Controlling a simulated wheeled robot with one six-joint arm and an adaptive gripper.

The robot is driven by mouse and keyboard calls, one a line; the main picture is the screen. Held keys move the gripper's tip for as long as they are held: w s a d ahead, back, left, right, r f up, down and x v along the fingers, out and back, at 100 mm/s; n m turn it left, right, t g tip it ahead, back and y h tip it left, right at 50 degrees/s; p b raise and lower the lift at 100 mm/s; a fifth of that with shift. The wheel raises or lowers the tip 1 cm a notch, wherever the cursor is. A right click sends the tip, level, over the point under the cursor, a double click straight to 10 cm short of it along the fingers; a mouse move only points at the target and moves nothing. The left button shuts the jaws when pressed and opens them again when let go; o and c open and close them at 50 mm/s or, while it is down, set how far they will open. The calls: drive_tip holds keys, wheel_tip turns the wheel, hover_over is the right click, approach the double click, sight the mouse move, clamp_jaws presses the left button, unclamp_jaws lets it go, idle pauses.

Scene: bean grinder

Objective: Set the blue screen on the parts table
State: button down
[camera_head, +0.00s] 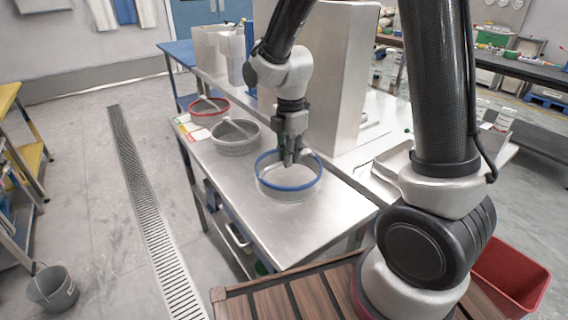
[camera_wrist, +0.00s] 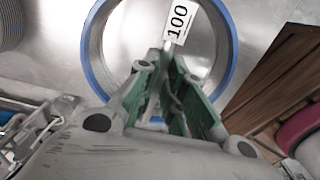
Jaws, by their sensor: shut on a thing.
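The blue screen (camera_head: 290,187) is a round, shallow sieve with a blue rim, over the front part of the steel table (camera_head: 300,235). Its blue rim also shows in the wrist view (camera_wrist: 233,62), with a white tag reading 100 (camera_wrist: 179,22) inside the ring. My gripper (camera_head: 291,158) points down into the ring and is shut on the screen's inner bar, which the fingers mostly hide. In the wrist view the green-padded fingers (camera_wrist: 172,78) close below the tag. I cannot tell whether the screen touches the table or hangs just above it.
A grey screen (camera_head: 236,146) and a red screen (camera_head: 209,112) stand farther back on the steel table. A tall metal housing (camera_head: 335,80) rises behind my gripper. A wooden slatted surface (camera_head: 290,298) and a red bin (camera_head: 512,275) are near me. The table's front right is bare.

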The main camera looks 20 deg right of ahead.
drive_tip(key=shift+f, duration=1.95)
drive_tip(key=c, duration=1.5)
unclamp_jaws()
wheel_tip(320, 180, up, 12)
drive_tip(key=shift+r, duration=0.1)
drive_tip(key=s+d+r+m+t, duration=0.1)
drive_tip(key=s+d+r+m, duration=0.2)
drive_tip(key=s+d+m, duration=0.2)
drive_tip(key=s+d+r+m+t, duration=0.1)
drive_tip(key=s+d+r+m, duration=0.3)
drive_tip(key=s+m, duration=0.4)
drive_tip(key=s+d+r+m+t, duration=0.2)
drive_tip(key=s+d+r+m, duration=0.1)
drive_tip(key=s+d+m, duration=0.3)
drive_tip(key=shift+s+r+m, duration=0.15)
drive_tip(key=shift+s+m, duration=0.05)
drive_tip(key=shift+m, duration=0.45)
drive_tip(key=shift+s+r+m, duration=0.1)
drive_tip(key=shift+s+m, duration=0.05)
drive_tip(key=shift+m, duration=0.5)
